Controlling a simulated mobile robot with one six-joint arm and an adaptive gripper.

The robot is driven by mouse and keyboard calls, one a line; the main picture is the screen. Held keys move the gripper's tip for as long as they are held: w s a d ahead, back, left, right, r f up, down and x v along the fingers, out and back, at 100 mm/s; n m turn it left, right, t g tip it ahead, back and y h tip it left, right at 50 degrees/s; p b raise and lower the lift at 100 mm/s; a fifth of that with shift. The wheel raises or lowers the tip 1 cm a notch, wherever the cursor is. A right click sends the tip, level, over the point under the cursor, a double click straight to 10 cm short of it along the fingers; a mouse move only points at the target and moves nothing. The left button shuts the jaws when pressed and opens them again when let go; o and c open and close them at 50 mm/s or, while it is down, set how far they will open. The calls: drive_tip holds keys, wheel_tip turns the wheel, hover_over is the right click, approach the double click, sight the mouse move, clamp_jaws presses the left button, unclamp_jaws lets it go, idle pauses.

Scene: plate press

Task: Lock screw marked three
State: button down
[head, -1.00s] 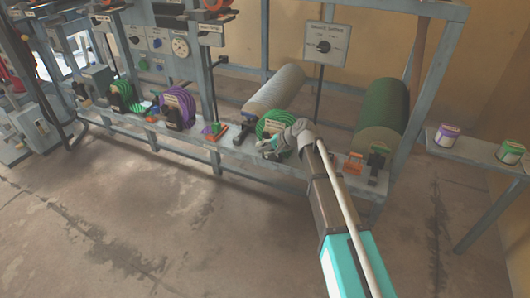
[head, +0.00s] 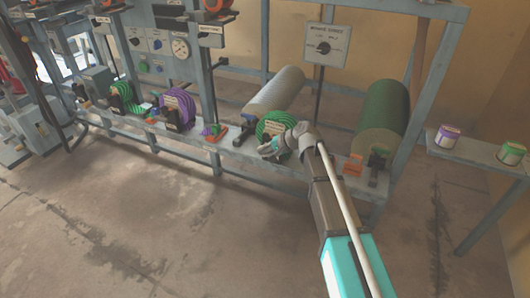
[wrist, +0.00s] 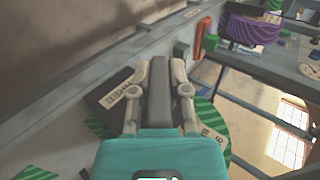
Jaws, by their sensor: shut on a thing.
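My gripper (head: 268,149) is at the green-and-black striped wheel (head: 275,124) in front of the pale grey roller, at the middle of the bench. In the wrist view my gripper (wrist: 160,72) has its two fingers on either side of a grey bar (wrist: 157,95) and is shut on it. The striped wheel (wrist: 213,115) shows behind and below the fingers, partly hidden by them. A dark block with a pale label (wrist: 120,106) lies left of the bar. The label's marking is too small to read surely, so I cannot tell which screw is marked three.
A purple striped wheel (head: 178,108) stands to the left. A dark green roller (head: 382,115) and an orange block (head: 353,164) are to the right. Frame posts rise behind the bench. Two cans (head: 447,136) stand on a side shelf. The floor in front is clear.

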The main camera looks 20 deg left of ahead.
drive_tip(key=shift+a+f+y+b, duration=0.1)
drive_tip(key=shift+f+y+b, duration=0.05)
drive_tip(key=shift+y+b, duration=2.35)
drive_tip(key=shift+r+b, duration=0.2)
drive_tip(key=shift+b, duration=0.7)
drive_tip(key=shift+r, duration=0.1)
drive_tip(key=c, duration=0.6)
unclamp_jaws()
drive_tip(key=shift+r+h+p, duration=0.15)
drive_tip(key=shift+h+p, duration=0.35)
drive_tip(key=shift+p, duration=0.65)
